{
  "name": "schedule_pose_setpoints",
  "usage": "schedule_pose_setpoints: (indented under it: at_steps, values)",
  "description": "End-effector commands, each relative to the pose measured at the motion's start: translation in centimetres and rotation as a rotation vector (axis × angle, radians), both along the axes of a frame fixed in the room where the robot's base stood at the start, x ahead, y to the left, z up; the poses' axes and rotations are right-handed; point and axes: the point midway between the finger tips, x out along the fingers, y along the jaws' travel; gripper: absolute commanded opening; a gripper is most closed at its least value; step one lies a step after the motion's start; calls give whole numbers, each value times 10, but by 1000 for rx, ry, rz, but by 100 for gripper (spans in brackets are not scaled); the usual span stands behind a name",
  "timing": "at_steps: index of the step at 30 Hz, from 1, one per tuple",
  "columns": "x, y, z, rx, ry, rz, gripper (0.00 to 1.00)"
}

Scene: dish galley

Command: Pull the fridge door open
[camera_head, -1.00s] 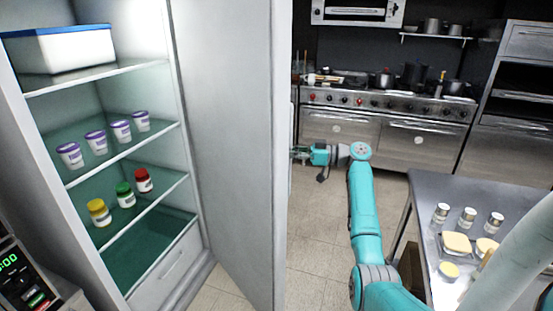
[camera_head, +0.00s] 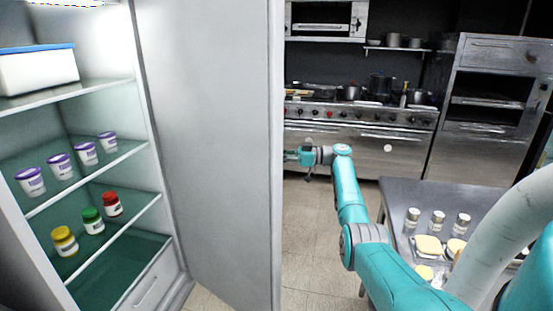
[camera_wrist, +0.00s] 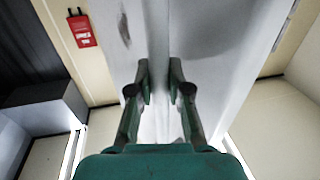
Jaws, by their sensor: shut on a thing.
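The fridge door (camera_head: 212,140) stands wide open, its inner face toward the head camera and its free edge in the middle of the picture. The fridge (camera_head: 160,215) shows its lit shelves at the left. My gripper (camera_head: 290,156) is at the door's free edge, on its far side, with the fingertips partly hidden behind the door. In the wrist view my gripper (camera_wrist: 159,75) has both fingers closed around a pale upright bar, the door handle (camera_wrist: 158,122). The handle is hidden in the head view.
Shelves hold a blue-lidded box (camera_head: 38,70), several purple-lidded cups (camera_head: 60,166) and jars with coloured lids (camera_head: 92,220). A steel table (camera_head: 398,195) with shakers and food stands at the right, near my arm. Stoves (camera_head: 365,140) line the back; open floor lies between.

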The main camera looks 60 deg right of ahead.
Motion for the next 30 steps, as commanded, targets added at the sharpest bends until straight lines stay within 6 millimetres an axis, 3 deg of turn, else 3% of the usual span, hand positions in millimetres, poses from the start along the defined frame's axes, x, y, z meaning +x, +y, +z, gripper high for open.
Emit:
schedule_pose_setpoints:
  at_steps: [14,15,18,30]
  values:
    - [0,-2,-1,1,2,0,0]
    - [0,-2,-1,1,2,0,24]
    - [0,-2,-1,1,2,0,43]
    - [0,-2,8,-2,-1,0,43]
